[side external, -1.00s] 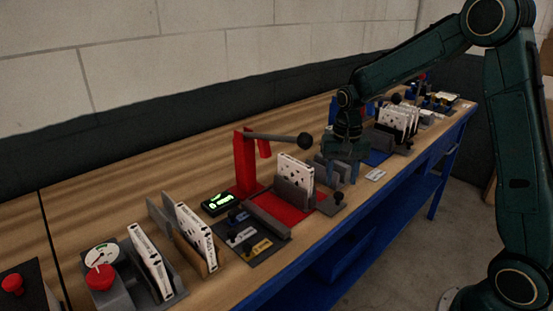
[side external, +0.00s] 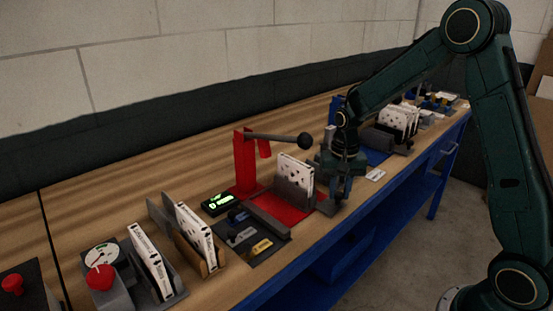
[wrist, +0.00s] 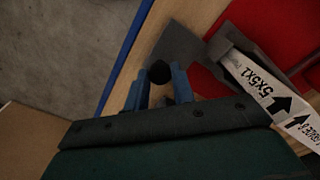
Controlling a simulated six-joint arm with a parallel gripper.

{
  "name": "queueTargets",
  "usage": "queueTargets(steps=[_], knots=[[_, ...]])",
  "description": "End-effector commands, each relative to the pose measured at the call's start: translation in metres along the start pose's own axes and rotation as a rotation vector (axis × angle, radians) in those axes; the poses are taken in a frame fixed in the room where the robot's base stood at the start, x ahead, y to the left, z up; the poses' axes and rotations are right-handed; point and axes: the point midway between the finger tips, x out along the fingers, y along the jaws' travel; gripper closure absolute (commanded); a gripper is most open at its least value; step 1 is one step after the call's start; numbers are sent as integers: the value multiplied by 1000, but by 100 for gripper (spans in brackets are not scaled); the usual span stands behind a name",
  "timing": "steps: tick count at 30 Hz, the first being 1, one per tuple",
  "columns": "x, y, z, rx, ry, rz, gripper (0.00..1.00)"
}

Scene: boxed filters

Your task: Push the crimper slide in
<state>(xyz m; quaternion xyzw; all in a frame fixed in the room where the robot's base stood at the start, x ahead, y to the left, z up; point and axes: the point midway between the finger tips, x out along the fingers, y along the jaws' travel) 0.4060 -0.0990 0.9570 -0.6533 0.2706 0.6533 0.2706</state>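The crimper has a red upright (side external: 245,165) with a grey lever ending in a black ball (side external: 305,141). Its red bed (side external: 283,208) carries a slide with a grey holder (side external: 292,193), and a white boxed filter (side external: 296,170) stands upright in it. My gripper (side external: 342,195) is down at the front end of the slide. In the wrist view the slide's black knob (wrist: 160,73) sits between my blue fingertips, which look closed against its sides. The grey slide plate (wrist: 180,50) lies beyond it, with the filter box (wrist: 255,80) to the right. In the side view my fingers mostly hide the knob.
A green-lit display (side external: 219,202) and a tray of labelled blocks (side external: 250,242) stand left of the crimper. More boxed filters (side external: 196,236) stand further left, and others (side external: 399,119) to the right behind my gripper. The table's blue front edge (wrist: 125,60) is close.

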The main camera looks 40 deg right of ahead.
Motion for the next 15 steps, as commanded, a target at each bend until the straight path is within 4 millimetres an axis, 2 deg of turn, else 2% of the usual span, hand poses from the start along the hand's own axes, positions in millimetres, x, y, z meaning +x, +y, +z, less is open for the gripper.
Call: queueTargets(steps=[8, 15], knots=[[0, -2, 2, -1, 0, 0, 100], [-1, -16, 15, -4, 0, -1, 100]])
